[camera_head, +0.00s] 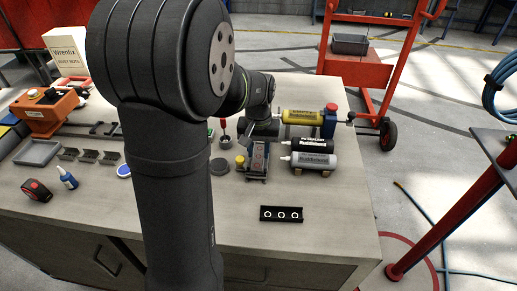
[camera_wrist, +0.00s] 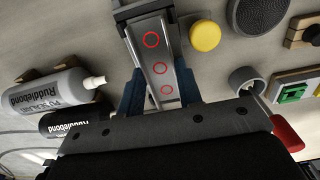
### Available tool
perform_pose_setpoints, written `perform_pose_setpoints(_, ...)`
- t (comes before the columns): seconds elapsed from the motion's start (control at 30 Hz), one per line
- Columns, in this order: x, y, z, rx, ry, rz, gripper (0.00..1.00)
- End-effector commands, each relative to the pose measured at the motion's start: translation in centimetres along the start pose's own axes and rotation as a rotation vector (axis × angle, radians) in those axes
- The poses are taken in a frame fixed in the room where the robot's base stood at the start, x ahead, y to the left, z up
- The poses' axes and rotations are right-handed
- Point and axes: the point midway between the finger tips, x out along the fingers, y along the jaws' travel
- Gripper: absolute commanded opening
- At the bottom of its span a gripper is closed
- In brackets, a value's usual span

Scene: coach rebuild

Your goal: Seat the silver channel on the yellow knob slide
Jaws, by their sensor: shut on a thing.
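The silver channel (camera_wrist: 149,25), a long grey piece with red rings along its face, lies between the blue fingers of my gripper (camera_wrist: 160,88) in the wrist view. The gripper is shut on it. In the head view the channel (camera_head: 259,156) is over a dark slide (camera_head: 256,179) on the bench, with a yellow knob (camera_head: 240,161) at its left. In the wrist view the yellow knob (camera_wrist: 205,37) is just right of the channel, apart from it. Most of the slide is hidden under the channel, so I cannot tell whether they touch.
A black plate with three white rings (camera_head: 281,214) lies in front. Ruddlebond tubes (camera_head: 313,161) lie on rests to the right. A dark round disc (camera_head: 220,167) and a cup with a red-handled tool (camera_head: 225,141) stand left. The bench front (camera_head: 330,225) is clear.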

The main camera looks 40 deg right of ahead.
Motion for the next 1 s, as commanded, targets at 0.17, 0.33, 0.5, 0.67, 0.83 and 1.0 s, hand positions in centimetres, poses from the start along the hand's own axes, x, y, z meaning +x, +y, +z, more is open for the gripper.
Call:
perform_pose_setpoints(0.17,0.07,0.00,0.00,0.000,0.000,0.000,0.09)
perform_pose_setpoints(0.33,0.06,0.00,0.00,0.000,0.000,0.000,0.09)
perform_pose_setpoints(0.5,0.15,0.00,0.01,0.000,0.000,0.000,0.09)
perform_pose_setpoints(0.67,0.27,0.00,0.01,0.000,0.000,0.000,0.09)
perform_pose_setpoints(0.83,0.26,0.00,0.01,0.000,0.000,0.000,0.09)
perform_pose_setpoints(1.0,0.26,0.00,0.01,0.000,0.000,0.000,0.52)
